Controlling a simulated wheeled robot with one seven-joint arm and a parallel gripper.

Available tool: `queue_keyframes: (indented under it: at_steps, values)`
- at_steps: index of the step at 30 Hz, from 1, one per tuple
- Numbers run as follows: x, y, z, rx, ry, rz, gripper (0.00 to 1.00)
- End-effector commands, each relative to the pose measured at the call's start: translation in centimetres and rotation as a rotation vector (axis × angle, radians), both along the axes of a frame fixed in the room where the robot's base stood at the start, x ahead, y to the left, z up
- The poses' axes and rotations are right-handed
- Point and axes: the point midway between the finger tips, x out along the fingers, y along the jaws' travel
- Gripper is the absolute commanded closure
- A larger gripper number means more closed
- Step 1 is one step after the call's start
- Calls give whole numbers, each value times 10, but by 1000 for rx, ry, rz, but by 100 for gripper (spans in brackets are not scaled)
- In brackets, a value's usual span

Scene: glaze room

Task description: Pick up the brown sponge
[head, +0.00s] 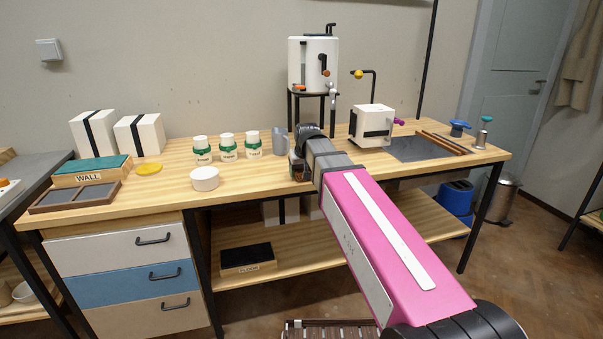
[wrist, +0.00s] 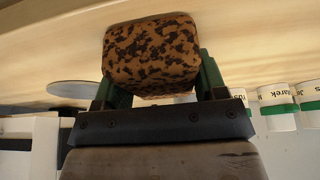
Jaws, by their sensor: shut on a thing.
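The brown sponge (wrist: 150,50), a rounded block with dark speckles, sits between the two green fingers of my gripper (wrist: 155,82) in the wrist view. The fingers are shut on its sides, and its face stands out past them. In the head view my gripper (head: 297,167) is over the middle of the wooden workbench (head: 240,188), mostly hidden behind my arm. The sponge is hard to make out there. I cannot tell whether it touches the bench top.
Several white jars with green labels (head: 227,149) and a grey mug (head: 280,141) stand left of my gripper. A white round tub (head: 205,178) stands nearer the front edge. A white box-shaped device (head: 372,125) and a grey sink-like panel (head: 418,147) are to the right.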

Motion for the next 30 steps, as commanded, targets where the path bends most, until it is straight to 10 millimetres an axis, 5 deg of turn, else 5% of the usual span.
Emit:
queue_keyframes:
  at_steps: [8, 17, 30]
  values:
    - [0, 0, 8, 0, 0, 0, 57]
    - [1, 0, 48, 1, -3, 0, 57]
    - [-53, 76, 100, 0, -1, 2, 57]
